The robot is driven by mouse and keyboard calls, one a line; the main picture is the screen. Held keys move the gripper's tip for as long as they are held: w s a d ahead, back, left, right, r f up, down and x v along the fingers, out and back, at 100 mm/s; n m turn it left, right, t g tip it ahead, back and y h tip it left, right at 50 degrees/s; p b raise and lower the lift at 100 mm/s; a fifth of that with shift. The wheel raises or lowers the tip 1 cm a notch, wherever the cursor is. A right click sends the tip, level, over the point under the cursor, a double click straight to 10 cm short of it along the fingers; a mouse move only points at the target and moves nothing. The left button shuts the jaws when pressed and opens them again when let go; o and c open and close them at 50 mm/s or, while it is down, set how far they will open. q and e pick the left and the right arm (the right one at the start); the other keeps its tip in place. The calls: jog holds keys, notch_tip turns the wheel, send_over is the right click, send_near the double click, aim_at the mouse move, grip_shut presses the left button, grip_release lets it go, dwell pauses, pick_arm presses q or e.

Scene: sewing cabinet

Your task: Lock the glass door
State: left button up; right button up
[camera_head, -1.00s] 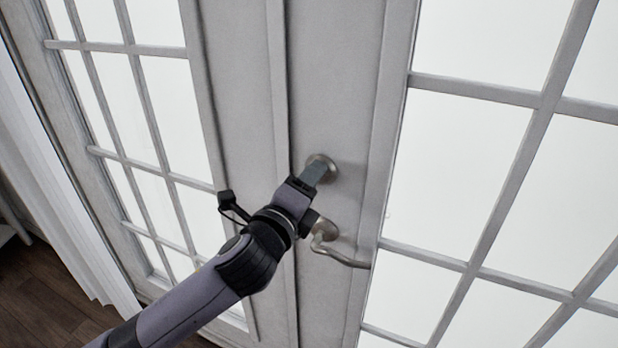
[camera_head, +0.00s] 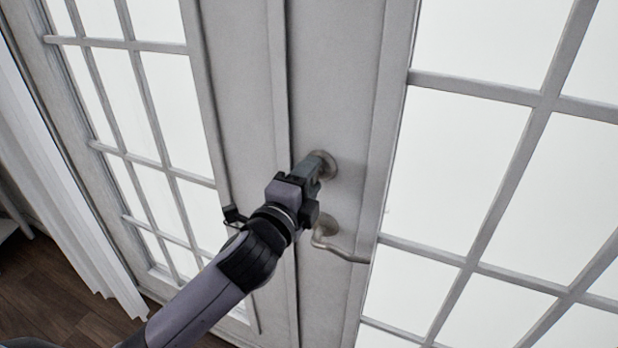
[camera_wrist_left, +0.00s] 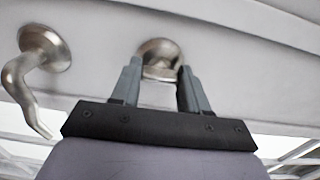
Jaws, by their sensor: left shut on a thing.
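The white glass door (camera_head: 345,90) stands closed, with a round metal lock (camera_head: 326,162) above a curved lever handle (camera_head: 340,250). My left gripper (camera_head: 308,172) is at the lock, shut on its turn piece. In the left wrist view the lock's round plate (camera_wrist_left: 161,58) shows between the two fingers of my left gripper (camera_wrist_left: 160,85), and the lever handle (camera_wrist_left: 38,75) is at the left, apart from the fingers. The turn piece itself is mostly hidden by the fingers. My right gripper is not in view.
A second glazed door panel (camera_head: 120,110) adjoins at the left. A white curtain (camera_head: 60,200) hangs at the far left over a dark wood floor (camera_head: 45,300). The lever handle sticks out close below my left gripper.

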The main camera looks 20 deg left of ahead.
pick_arm(q)
jog(key=shift+f, duration=0.1)
jog(key=o, duration=1.1)
jog(key=shift+c, duration=0.2)
jog(key=s+b, duration=0.1)
jog(key=s, duration=0.6)
jog(key=shift+a, duration=0.35)
